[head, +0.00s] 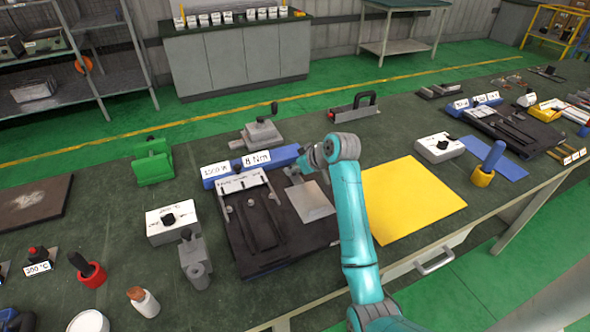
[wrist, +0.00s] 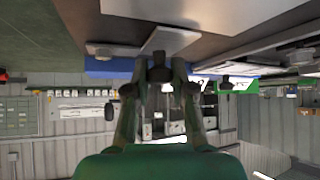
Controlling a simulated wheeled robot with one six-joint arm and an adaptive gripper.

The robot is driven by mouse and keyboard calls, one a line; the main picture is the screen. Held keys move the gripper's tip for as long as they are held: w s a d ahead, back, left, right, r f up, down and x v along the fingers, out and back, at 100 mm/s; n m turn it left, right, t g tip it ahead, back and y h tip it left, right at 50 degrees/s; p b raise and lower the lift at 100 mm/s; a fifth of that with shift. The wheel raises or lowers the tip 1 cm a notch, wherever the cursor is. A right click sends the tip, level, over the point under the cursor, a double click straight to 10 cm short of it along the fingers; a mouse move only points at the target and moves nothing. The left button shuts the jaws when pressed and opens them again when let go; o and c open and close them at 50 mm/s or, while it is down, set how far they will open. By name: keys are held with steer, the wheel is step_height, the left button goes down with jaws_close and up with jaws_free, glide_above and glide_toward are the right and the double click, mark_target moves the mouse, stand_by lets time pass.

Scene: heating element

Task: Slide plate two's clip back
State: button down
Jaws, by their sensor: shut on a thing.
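A dark plate assembly (head: 262,245) lies on the bench in the head view, with a blue labelled block (head: 250,165) along its far edge. A bare silver plate (head: 309,203) rests on its right part. My gripper (head: 294,173) is at the far end of that silver plate, beside the blue block. In the wrist view my gripper (wrist: 160,76) is shut on a small pale grey tab, the clip (wrist: 168,40), at the plate's edge. The clip is mostly hidden by the arm in the head view. No number for the plate is readable.
A second dark assembly (head: 512,132) lies at the right. A yellow sheet (head: 408,198) lies right of my arm. A white labelled box (head: 170,222) and a grey clamp (head: 194,262) stand left of the near assembly. A grey vise-like tool (head: 258,136) stands behind it.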

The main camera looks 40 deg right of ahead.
steer(key=shift+w+d, duration=0.25)
steer(key=shift+w, duration=0.65)
steer(key=c, duration=1)
jaws_free()
steer(key=shift+o, duration=0.2)
steer(key=v, duration=1.2)
